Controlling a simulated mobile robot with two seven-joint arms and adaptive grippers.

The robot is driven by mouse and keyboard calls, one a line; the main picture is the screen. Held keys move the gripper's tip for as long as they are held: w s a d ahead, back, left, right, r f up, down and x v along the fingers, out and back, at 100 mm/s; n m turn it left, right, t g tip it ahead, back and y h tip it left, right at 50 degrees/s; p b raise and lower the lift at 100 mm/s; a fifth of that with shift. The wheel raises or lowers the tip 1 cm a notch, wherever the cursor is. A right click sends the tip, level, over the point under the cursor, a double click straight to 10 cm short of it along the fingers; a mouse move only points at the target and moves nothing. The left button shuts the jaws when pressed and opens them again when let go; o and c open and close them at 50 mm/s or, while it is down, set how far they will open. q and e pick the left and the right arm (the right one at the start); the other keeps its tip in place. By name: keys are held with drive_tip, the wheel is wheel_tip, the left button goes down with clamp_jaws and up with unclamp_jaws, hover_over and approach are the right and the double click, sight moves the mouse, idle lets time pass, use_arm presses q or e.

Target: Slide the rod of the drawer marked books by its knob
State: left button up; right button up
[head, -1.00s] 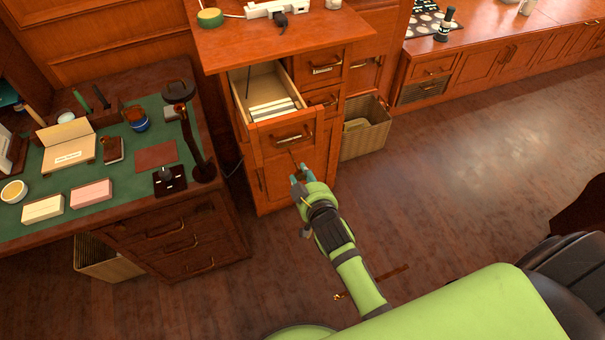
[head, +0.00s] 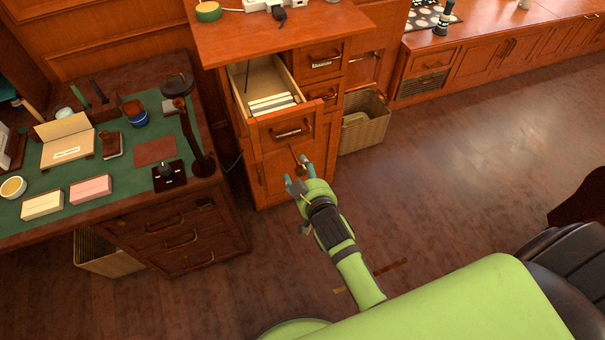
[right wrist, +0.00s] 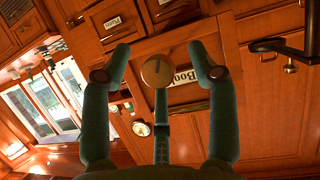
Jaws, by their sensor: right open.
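The drawer marked books (head: 283,131) is pulled open, with pale cards or papers inside. The round brass knob (right wrist: 157,73) shows in front of the label, between my spread fingers. The same knob (head: 303,160) shows below the drawer front in the head view. My right gripper (head: 298,176) is open just short of the knob, and its fingers (right wrist: 160,75) do not appear to grip it. Most of the rod is hidden. My left gripper is out of view.
The wooden counter top (head: 280,35) overhangs the cabinet. A green-topped desk (head: 110,190) with a lamp (head: 190,130) stands to the left. A wicker basket (head: 366,125) stands right of the cabinet. Open floor (head: 460,160) lies to the right.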

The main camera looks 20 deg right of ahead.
drive_tip(key=v, duration=1.2)
drive_tip(key=shift+a, duration=0.1)
drive_tip(key=s+a+f+n+g+y, duration=0.1)
drive_tip(key=s+f+g, duration=0.3)
drive_tip(key=f, duration=1)
drive_tip(key=s+a+f+g+y, duration=0.1)
drive_tip(key=s+f+g, duration=0.2)
drive_tip(key=s+f, duration=0.75)
drive_tip(key=s+d+f+g, duration=0.2)
drive_tip(key=s+d+f, duration=0.2)
drive_tip(key=s+f, duration=0.3)
drive_tip(key=s+d+f+g+h, duration=0.1)
drive_tip(key=s+d+f+g, duration=0.2)
drive_tip(key=s+f, duration=0.5)
drive_tip(key=shift+s+d+f+g+h, duration=0.3)
drive_tip(key=shift+d+f, duration=0.45)
drive_tip(key=shift+d, duration=0.1)
